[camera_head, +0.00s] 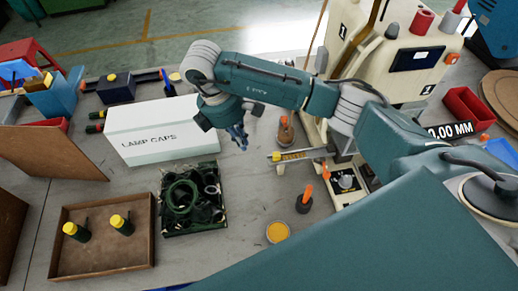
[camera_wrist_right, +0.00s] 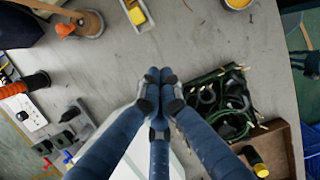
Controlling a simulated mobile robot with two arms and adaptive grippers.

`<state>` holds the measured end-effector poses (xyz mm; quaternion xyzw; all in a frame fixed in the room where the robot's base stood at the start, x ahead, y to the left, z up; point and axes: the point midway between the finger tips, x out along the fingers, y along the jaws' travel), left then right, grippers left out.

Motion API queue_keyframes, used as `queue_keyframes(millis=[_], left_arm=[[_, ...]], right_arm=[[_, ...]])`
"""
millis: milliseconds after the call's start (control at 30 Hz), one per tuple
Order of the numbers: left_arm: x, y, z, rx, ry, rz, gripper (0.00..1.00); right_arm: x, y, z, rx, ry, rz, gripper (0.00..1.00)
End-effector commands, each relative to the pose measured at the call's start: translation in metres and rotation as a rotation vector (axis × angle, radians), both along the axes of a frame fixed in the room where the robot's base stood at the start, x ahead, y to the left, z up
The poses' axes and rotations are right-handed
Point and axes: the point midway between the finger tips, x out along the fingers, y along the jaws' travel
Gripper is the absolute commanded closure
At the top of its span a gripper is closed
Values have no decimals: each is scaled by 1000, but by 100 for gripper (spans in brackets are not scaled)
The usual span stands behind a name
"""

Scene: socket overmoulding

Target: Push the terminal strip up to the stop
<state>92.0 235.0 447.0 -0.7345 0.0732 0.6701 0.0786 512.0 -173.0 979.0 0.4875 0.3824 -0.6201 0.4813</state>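The terminal strip (camera_head: 295,155) looks like a yellow, dark-marked strip on a narrow grey bar that sticks out to the left from the cream machine. Its outer end seems to show at the top edge of the wrist view (camera_wrist_right: 137,14). The stop cannot be made out. My right gripper (camera_head: 241,142) hangs to the left of the strip, apart from it, between the white box and the bar. In the wrist view its blue fingers (camera_wrist_right: 159,76) come together at the tips with nothing seen between them. My left gripper is not in view.
The white LAMP CAPS box (camera_head: 160,146) stands left of my right gripper. A black crate of green rings (camera_head: 162,231) and a wooden tray (camera_head: 100,268) are nearer. The cream machine (camera_head: 355,40) stands behind the bar. Orange-handled tools (camera_head: 304,199) stand close to the bar.

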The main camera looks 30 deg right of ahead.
Motion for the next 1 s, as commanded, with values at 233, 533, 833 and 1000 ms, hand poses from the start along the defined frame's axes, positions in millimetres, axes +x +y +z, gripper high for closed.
queue_keyframes(millis=[233,533,833,1000], left_arm=[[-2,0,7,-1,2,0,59],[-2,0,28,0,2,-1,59],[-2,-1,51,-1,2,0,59],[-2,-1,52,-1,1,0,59]], right_arm=[[-3,-12,-28,-17,3,-12,100],[-7,-26,-90,-15,4,-9,100],[-16,-61,-92,-12,0,-8,100],[-16,-65,-94,-11,-1,-6,100]])
